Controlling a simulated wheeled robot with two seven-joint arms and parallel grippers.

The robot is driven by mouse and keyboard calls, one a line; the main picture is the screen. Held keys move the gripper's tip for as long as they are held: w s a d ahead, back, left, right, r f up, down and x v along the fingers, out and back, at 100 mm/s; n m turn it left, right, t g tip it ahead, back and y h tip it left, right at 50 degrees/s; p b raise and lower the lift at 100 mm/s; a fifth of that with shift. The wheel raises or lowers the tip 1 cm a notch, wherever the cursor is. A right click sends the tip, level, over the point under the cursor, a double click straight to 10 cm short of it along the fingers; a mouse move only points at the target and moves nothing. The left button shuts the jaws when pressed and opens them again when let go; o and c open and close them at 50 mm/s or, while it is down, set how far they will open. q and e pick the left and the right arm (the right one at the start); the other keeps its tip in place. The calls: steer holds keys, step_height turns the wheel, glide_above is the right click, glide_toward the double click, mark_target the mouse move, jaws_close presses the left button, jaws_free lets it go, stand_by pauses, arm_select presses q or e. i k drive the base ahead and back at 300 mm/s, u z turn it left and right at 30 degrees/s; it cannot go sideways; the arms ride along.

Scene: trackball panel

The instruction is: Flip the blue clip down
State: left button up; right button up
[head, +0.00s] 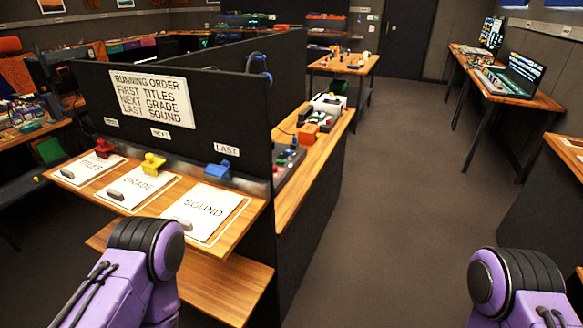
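The blue clip (218,170) is on the ledge at the foot of the dark partition, under the label LAST (227,150). Part of it seems to stand up from the ledge, but it is too small to tell its exact position. A yellow clip (153,163) and a red clip (103,148) are to its left on the same ledge. The SOUND card (205,211) lies on the wooden shelf just in front of the blue clip. Parts of my two purple arms show at the bottom left and bottom right, apart from the clips. Neither gripper's fingers show.
The GRADE card (138,187) and TITLES card (90,168) lie on the same shelf, each with a grey piece on it. A RUNNING ORDER sign (152,97) hangs above. A lower shelf (225,285) juts out below. Open floor (385,210) lies to the right.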

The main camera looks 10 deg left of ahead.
mark_target(214, 170)
steer(key=z, duration=1.1)
steer(key=i, duration=2.15)
steer(key=u, duration=3.6)
steer(key=i, duration=0.5)
steer(key=z, duration=0.05)
